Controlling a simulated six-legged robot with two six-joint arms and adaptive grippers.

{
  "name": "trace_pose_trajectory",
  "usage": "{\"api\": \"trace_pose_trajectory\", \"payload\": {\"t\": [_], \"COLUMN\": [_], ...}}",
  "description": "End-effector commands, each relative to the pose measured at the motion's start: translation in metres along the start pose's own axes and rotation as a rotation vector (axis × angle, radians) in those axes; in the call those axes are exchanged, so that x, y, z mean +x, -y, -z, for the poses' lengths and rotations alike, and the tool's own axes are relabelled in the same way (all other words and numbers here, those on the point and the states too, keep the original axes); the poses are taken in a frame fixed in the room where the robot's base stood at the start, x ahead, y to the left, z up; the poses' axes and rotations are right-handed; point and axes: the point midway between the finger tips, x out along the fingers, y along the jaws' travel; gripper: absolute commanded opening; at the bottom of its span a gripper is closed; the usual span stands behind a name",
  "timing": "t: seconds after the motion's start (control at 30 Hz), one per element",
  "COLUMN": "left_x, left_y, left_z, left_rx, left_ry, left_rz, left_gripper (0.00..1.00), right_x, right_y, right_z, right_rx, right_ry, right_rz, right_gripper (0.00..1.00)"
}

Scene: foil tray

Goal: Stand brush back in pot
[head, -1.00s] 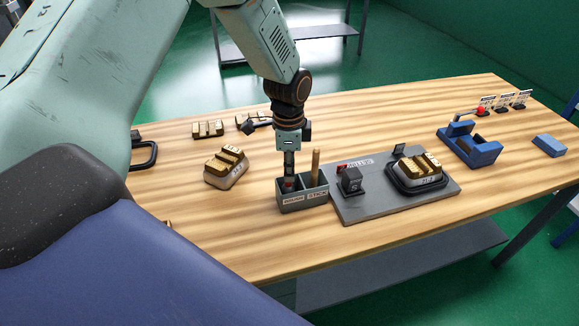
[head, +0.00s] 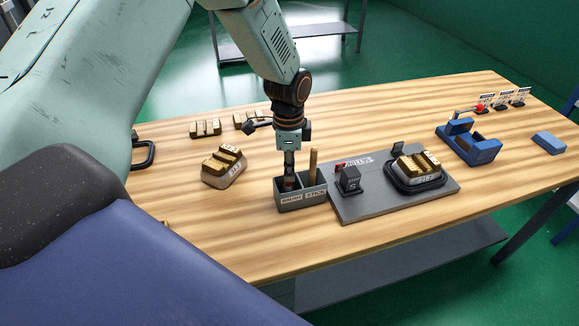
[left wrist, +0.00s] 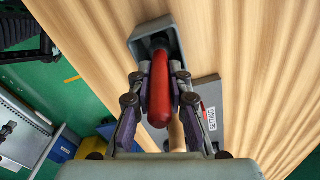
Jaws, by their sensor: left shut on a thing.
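The pot is a grey box (head: 303,200) on the wooden table, with two labelled compartments. My left gripper (head: 289,174) points straight down over its left compartment, the one with the brush label. It is shut on the brush's red handle (left wrist: 160,95), which stands upright between the fingers in the left wrist view. The brush's lower end reaches into the pot (left wrist: 140,36); the pot walls hide its tip, so I cannot tell whether it touches the bottom. A wooden stick (head: 313,166) stands in the right compartment. My right gripper is not in view.
Right of the pot is a grey board (head: 375,208) bearing a dark block (head: 349,181) and a foil tray mould (head: 417,172). Another mould (head: 223,167) stands to the left. A blue device (head: 470,145) is farther right. The table in front of the pot is clear.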

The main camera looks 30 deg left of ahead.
Motion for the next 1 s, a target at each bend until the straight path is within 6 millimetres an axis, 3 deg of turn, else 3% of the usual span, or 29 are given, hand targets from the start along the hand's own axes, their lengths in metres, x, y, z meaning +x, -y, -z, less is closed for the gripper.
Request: {"api": "trace_pose_trajectory", "payload": {"t": [0.1,0.13,0.4,0.63,0.9,1.0], "left_x": [-0.0002,-0.0002,-0.0002,-0.0001,0.0000,0.0000], "left_y": [0.0000,0.0000,0.0000,0.0000,-0.0001,-0.0001], "left_z": [0.0000,0.0001,0.0000,0.0000,0.0000,-0.0001], "left_rx": [0.000,0.000,0.000,0.000,0.000,0.000], "left_ry": [0.000,0.000,0.000,0.000,0.000,0.000], "left_rz": [0.000,0.000,0.000,0.000,0.000,0.000], "left_gripper": [0.00,0.20,0.43,0.44,0.67,0.67], "right_x": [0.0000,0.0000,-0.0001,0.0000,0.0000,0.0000], "right_y": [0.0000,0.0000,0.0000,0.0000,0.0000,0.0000], "right_z": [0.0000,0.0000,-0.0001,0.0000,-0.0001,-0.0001], "right_rx": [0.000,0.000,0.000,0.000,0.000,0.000], "right_ry": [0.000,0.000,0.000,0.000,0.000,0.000], "right_rz": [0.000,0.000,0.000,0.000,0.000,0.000], "right_gripper": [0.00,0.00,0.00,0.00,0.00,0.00]}}
